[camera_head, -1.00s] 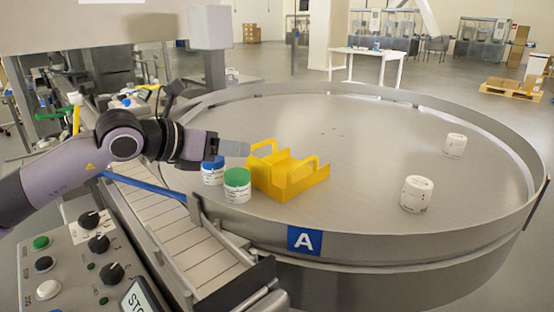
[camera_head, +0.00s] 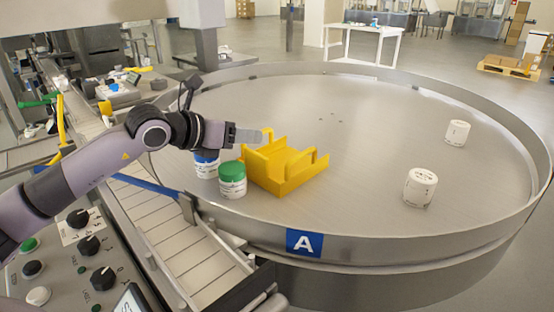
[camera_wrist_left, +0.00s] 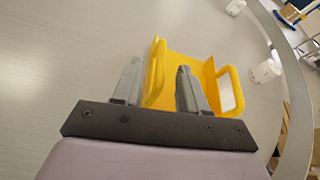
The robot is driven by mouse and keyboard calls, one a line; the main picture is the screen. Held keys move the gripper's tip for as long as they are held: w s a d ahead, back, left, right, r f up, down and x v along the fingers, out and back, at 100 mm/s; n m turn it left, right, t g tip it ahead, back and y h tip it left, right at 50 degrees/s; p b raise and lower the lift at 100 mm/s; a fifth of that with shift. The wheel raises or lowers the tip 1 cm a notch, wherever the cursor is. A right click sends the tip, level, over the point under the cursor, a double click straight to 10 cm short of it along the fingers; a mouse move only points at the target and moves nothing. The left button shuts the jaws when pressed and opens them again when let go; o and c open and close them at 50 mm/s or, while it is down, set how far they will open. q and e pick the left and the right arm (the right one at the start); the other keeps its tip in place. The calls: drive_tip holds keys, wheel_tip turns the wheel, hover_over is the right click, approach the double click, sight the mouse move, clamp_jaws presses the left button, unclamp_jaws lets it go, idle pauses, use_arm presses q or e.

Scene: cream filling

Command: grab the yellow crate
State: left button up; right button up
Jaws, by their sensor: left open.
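The yellow crate (camera_head: 290,178) stands on the round metal table, with raised handles at its ends. My left gripper (camera_head: 258,136) reaches in from the left, its fingers at the crate's left handle in the head view. In the left wrist view, my left gripper (camera_wrist_left: 158,68) is open, with one finger on each side of the near upright handle of the yellow crate (camera_wrist_left: 186,44). Contact cannot be told. The far handle is to the right of both fingers. My right gripper is not in view.
A green-lidded jar (camera_head: 232,181) and a blue-lidded jar (camera_head: 206,166) stand close left of the crate, under my left arm. Two white jars (camera_head: 420,187) (camera_head: 457,133) stand at the right. A raised rim (camera_head: 400,240) circles the table. The table's middle is clear.

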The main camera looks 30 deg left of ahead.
use_arm(q)
drive_tip(key=shift+x, duration=0.9)
clamp_jaws()
drive_tip(key=shift+r, duration=0.1)
drive_tip(key=shift+r, duration=0.1)
